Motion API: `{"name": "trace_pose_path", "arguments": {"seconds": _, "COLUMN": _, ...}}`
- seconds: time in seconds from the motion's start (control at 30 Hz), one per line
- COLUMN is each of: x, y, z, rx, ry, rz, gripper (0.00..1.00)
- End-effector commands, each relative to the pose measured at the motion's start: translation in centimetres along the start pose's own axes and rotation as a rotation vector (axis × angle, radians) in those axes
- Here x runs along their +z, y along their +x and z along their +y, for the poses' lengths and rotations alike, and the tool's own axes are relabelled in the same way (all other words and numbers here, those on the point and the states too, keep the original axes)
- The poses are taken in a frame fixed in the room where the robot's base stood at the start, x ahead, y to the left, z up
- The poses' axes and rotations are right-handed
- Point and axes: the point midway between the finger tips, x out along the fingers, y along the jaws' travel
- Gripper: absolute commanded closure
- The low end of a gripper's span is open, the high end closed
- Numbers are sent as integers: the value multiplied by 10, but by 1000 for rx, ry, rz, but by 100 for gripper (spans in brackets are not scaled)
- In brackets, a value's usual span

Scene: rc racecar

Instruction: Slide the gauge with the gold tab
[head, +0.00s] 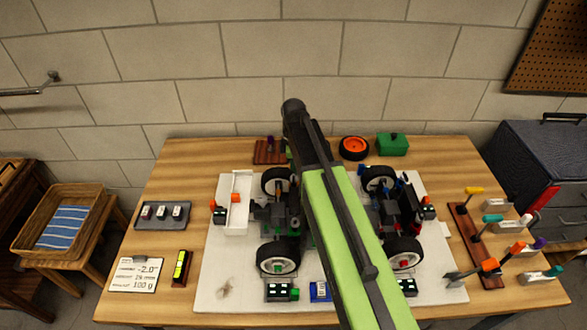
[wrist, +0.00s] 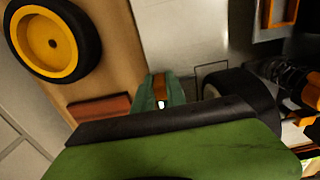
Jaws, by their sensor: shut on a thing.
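My gripper (wrist: 158,78) shows in the wrist view as dark green jaws past the black and green end of my arm. They are shut on a narrow gold-brown tab (wrist: 159,91) with a small white spot at its near end. I take this as the gauge's gold tab. The gauge body is not clear; my gripper hides it. In the head view my arm crosses the middle of the racecar (head: 270,214) and hides the gripper and tab. A black block with a green end (head: 280,292) and a blue one (head: 319,291) lie in front of the car.
An orange-rimmed wheel (head: 353,148), a green box (head: 393,144) and a brown stand (head: 268,153) stand behind the car. A tool rack (head: 476,245) is at right. A dark tray (head: 162,215) and a yellow level (head: 181,267) are at left.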

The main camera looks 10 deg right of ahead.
Motion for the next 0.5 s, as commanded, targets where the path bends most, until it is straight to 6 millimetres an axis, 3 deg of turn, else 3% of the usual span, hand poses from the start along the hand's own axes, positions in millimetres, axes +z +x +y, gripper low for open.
{"name": "trace_pose_path", "arguments": {"seconds": 0.27, "x": 1, "y": 0, "z": -34, "rx": -1, "ry": -2, "rz": -3, "gripper": 100}}
{"name": "trace_pose_path", "arguments": {"seconds": 0.5, "x": 1, "y": 1, "z": -36, "rx": -7, "ry": 0, "rz": -2, "gripper": 100}}
